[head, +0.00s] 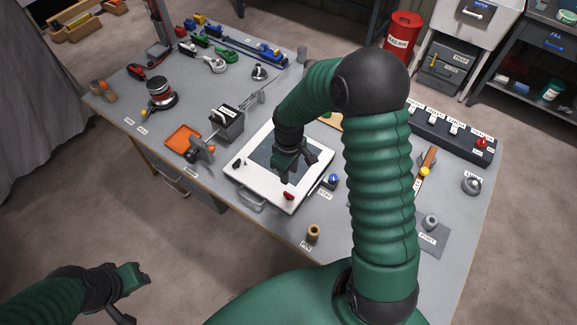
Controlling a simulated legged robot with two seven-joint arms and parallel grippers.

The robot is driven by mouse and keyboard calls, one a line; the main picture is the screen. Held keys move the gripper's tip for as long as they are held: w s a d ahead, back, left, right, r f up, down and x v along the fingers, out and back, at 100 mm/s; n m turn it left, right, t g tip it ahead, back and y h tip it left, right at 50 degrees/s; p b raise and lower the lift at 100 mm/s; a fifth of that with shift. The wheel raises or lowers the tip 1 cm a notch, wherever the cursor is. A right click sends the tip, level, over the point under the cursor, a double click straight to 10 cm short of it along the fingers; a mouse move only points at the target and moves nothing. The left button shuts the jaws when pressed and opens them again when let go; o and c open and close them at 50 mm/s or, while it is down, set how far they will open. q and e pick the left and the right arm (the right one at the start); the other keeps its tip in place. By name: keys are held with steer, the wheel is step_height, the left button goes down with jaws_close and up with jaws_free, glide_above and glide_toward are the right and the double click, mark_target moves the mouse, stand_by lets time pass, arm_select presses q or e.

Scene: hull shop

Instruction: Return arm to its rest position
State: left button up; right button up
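My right arm is green and ribbed, and it reaches from the bottom right over the workbench (330,235). My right gripper (299,170) points down above the white-framed board with a grey panel (262,195). Its fingers look apart, with nothing visible between them; I cannot tell how high it is above the panel. My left gripper (131,294) is at the bottom left, off the bench over the floor, with its fingers apart and empty.
Near the board are a red knob (289,196), a blue-topped button (332,181) and a tan cylinder (313,232). An orange tray (182,138) and a dark holder (226,125) stand left. A switch strip (450,131) lies right. A red bin (401,37) stands behind.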

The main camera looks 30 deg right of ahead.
step_height(320, 180, up, 4)
steer(key=shift+f, duration=0.1)
stand_by(0.4)
steer(key=s+a+m+t+b, duration=0.2)
steer(key=s+a+m+b, duration=0.2)
steer(key=s+a, duration=0.3)
steer(key=shift+s+a+m+t, duration=0.3)
steer(key=shift+s, duration=0.9)
steer(key=shift+s+a, duration=0.1)
steer(key=shift+s, duration=0.1)
steer(key=shift+w+a, duration=0.1)
steer(key=shift+a, duration=0.1)
steer(key=shift+d, duration=0.2)
